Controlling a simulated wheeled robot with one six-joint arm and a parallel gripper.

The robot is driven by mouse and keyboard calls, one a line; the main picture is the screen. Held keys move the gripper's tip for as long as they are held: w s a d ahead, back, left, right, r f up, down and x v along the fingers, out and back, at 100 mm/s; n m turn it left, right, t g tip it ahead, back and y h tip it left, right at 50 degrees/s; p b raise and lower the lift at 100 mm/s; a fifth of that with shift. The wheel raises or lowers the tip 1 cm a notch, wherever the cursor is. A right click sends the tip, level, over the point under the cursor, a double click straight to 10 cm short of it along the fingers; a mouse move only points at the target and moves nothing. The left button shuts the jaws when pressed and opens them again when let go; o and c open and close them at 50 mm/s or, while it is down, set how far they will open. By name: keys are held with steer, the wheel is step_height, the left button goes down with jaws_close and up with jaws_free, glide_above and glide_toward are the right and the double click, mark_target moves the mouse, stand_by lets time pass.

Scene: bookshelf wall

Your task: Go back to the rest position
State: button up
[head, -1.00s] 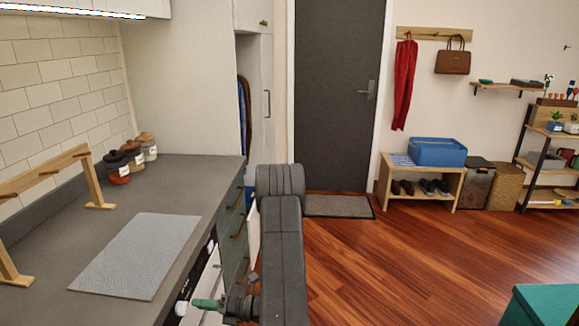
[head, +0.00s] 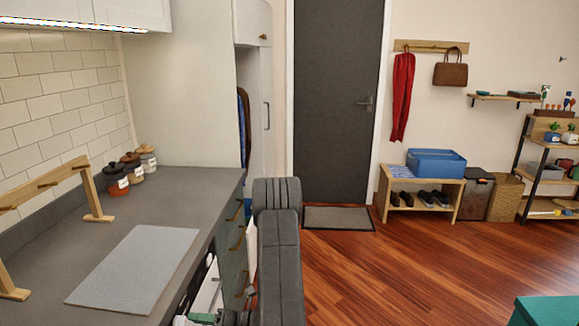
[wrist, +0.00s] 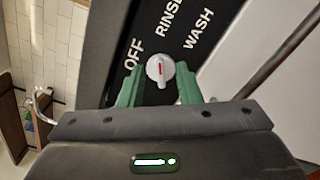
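My gripper (wrist: 160,90) has two green fingers, spread apart with clear gaps on both sides of a round pale knob (wrist: 160,70) with a red mark. The knob sits on a black panel (wrist: 118,40) lettered OFF, RINSE and WASH. The fingers do not appear to touch the knob. In the head view only a little green of my gripper (head: 202,318) shows at the bottom edge, below the counter front. The knob is not clearly visible there. My arm's dark links stand in front of the drawers.
The grey counter (head: 200,185) at left holds a grey mat (head: 135,268), a wooden rack (head: 95,195) and several jars (head: 132,168). Drawers (head: 234,240) line its front. The wooden floor (head: 400,265) to the right is open. A shoe bench (head: 460,190) stands by the far wall.

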mark_target(178, 319)
steer(key=d+b, duration=0.1)
steer(key=d, duration=1)
steer(key=a+n, duration=0.1)
steer(key=a, duration=0.3)
steer(key=a+n, duration=0.2)
steer(key=a, duration=0.3)
steer(key=a+n, duration=0.2)
steer(key=a, duration=0.2)
steer(key=shift+s+a+r+b, duration=0.15)
steer(key=shift+a+r+b, duration=0.05)
steer(key=shift+a+b, duration=0.2)
steer(key=n+b, duration=0.1)
steer(key=n, duration=0.2)
steer(key=s+n+b, duration=0.1)
steer(key=n, duration=0.2)
steer(key=shift+r+n+b, duration=0.2)
steer(key=shift+n+b, duration=0.1)
steer(key=shift+b, duration=0.1)
steer(key=shift+s+d, duration=0.15)
steer(key=shift+d, duration=1.85)
steer(key=shift+r, duration=0.1)
